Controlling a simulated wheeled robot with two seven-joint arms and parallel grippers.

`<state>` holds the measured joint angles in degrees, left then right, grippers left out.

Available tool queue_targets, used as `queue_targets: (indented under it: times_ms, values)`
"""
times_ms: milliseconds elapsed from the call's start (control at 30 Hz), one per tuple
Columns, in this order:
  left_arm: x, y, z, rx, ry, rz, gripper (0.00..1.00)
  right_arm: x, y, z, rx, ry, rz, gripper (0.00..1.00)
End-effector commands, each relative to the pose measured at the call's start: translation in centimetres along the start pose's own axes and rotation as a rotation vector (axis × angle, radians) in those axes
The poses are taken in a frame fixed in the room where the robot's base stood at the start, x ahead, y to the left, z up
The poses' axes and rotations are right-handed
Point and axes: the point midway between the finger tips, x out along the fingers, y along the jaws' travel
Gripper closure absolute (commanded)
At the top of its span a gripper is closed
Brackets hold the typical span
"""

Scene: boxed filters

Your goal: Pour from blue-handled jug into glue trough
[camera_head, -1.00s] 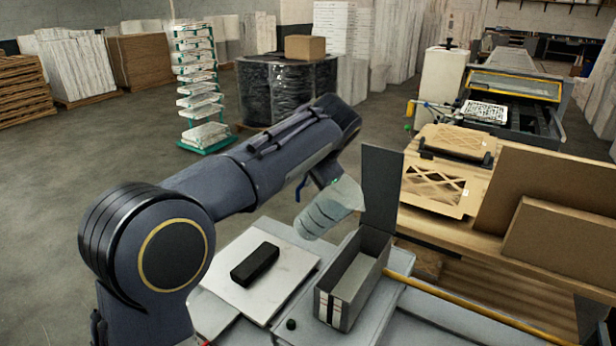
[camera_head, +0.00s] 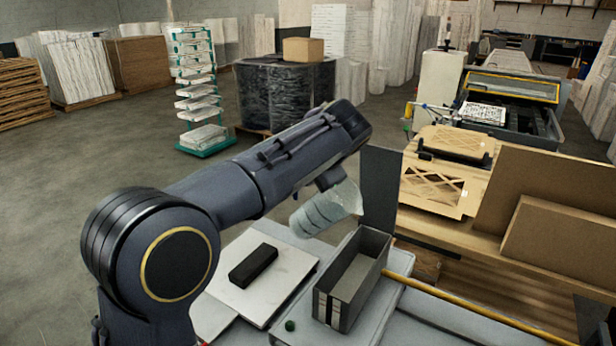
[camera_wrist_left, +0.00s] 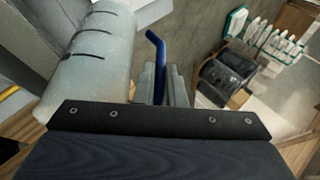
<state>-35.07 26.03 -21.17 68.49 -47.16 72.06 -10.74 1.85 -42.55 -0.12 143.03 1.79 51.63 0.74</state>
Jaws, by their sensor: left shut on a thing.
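The jug (camera_head: 322,209) is pale and translucent with dark marking lines, and it is tilted above the table beside the trough. It also shows in the left wrist view (camera_wrist_left: 92,62), where its blue handle (camera_wrist_left: 157,62) runs between the finger pads. My left gripper (camera_wrist_left: 165,85) is shut on that handle. In the head view the gripper is mostly hidden behind my arm. The glue trough (camera_head: 352,278) is a grey open box on the table to the lower right of the jug. My right gripper is not in view.
A black block (camera_head: 254,265) lies on a white board (camera_head: 262,291) left of the trough. A small dark green cap (camera_head: 290,325) is near the trough's front. A dark upright panel (camera_head: 379,190) stands behind the trough. A yellow rod (camera_head: 460,315) extends right.

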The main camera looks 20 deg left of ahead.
Motion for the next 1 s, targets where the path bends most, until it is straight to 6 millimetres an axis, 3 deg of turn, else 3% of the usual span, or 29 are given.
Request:
queue_targets:
  times_ms: [1000]
  values:
    - [-0.13, 0.30, -0.14, 0.019, -0.008, -0.043, 1.00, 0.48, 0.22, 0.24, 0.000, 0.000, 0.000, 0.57]
